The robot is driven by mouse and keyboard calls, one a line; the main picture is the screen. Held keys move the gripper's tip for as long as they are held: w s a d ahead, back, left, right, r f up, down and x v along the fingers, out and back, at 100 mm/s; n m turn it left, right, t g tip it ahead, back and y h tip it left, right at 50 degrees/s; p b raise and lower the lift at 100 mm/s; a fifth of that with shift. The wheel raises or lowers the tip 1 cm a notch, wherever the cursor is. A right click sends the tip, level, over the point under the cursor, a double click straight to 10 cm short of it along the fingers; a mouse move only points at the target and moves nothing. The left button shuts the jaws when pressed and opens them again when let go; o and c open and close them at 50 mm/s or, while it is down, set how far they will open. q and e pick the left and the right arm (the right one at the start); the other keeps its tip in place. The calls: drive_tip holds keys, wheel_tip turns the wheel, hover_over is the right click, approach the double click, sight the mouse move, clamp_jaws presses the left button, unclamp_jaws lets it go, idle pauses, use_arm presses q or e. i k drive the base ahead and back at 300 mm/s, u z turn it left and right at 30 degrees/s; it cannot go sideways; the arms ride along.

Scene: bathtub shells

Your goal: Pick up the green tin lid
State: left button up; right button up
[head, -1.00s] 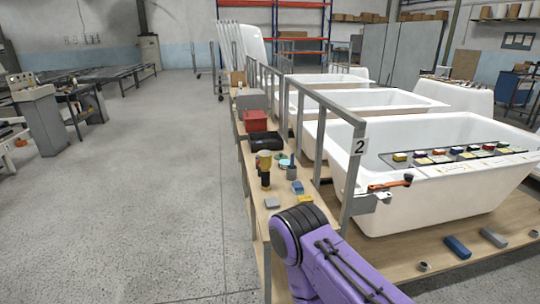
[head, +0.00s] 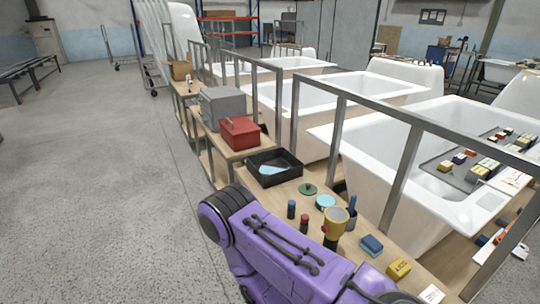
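A small dark green round lid (head: 307,189) lies flat on the wooden side table, just right of the black tray's near corner. It looks like the green tin lid. A light blue disc or tin (head: 326,202) lies close to its right and a little nearer to me. My purple arm crosses the bottom of the head view, in front of the near table and apart from the lid in the picture. Neither gripper is in view, so I cannot see their fingers or anything in them.
Around the lid are a black tray (head: 259,176), small dark bottles (head: 291,208), a yellow-topped torch (head: 335,222), a blue sponge (head: 372,245) and a yellow block (head: 398,268). A red box (head: 240,133) stands farther back. Metal posts and white tubs (head: 400,160) bound the right. Floor at left is clear.

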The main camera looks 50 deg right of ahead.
sight(308, 189)
drive_tip(key=i, duration=1.3)
drive_tip(key=z, duration=2.3)
